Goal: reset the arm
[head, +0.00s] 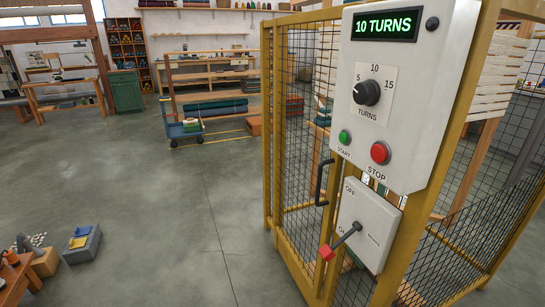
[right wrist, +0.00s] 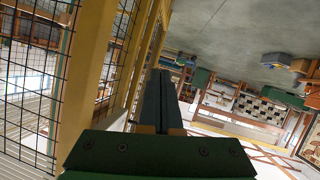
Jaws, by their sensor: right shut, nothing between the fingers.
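My right gripper (right wrist: 162,78) shows only in the right wrist view. Its two dark fingers lie together, shut with nothing between them. They extend beside a yellow post (right wrist: 88,70) and mesh of the cage; I cannot tell the exact gap. The head view shows neither gripper. There, a white control panel (head: 408,140) on the yellow cage has a display (head: 386,26) reading "10 TURNS", a black knob (head: 366,92), a green start button (head: 344,137) and a red stop button (head: 380,153). Below it is a switch box (head: 366,225) with a red-tipped lever (head: 328,252) slanting down left.
The yellow mesh cage (head: 268,130) with a black door handle (head: 321,182) fills the right side. A blue cart (head: 184,130) stands farther back. A grey box (head: 82,246) and a wooden table corner (head: 14,280) are at lower left. The floor between is clear.

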